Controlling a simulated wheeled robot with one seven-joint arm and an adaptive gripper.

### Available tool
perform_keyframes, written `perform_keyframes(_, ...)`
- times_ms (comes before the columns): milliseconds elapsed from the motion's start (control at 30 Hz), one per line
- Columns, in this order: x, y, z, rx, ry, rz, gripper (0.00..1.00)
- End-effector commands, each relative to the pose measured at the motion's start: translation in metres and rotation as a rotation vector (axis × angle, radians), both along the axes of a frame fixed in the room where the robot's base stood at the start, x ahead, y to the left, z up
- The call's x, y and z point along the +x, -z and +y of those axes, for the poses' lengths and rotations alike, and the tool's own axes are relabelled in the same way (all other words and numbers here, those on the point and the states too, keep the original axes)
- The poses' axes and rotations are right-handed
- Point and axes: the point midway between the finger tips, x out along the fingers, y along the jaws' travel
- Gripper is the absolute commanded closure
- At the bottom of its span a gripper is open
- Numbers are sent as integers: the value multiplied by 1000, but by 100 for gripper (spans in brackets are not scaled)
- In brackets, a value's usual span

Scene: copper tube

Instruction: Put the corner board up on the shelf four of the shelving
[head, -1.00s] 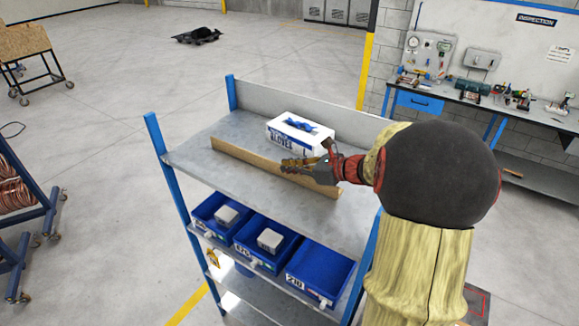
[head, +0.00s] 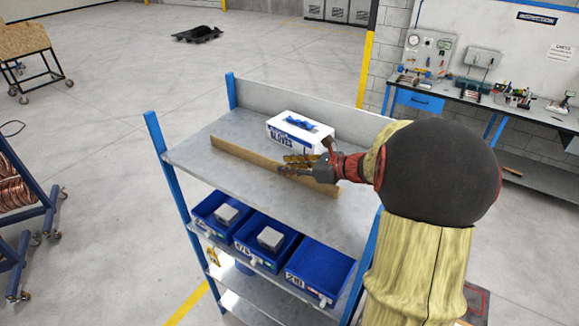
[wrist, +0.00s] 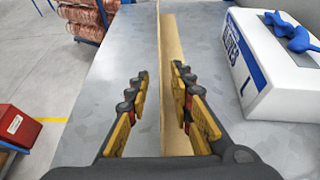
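The corner board (head: 240,156) is a long brown strip resting on the top shelf (head: 195,151) of the shelving, running lengthwise across it. In the wrist view the board (wrist: 173,45) runs away from me between the two fingers. My gripper (head: 286,164) is over the board's middle to right part. In the wrist view my gripper (wrist: 159,75) is open, with one finger on each side of the board. A gap shows between the left finger and the board; the right finger is close to it. My gripper hides part of the board in the head view.
A white glove box (head: 300,133) with blue gloves on top stands behind the board. Blue bins (head: 320,272) fill the shelf below. A rack of copper coils (head: 15,190) is at the left and a workbench (head: 480,100) at the back right.

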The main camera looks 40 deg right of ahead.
Motion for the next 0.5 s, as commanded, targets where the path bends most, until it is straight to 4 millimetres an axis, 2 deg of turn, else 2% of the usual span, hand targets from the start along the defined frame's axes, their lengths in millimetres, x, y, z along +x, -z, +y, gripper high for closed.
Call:
perform_keyframes(167, -23, -10, -10, -4, 5, -2, 77)
perform_keyframes(500, -83, -36, -30, -3, 4, -2, 77)
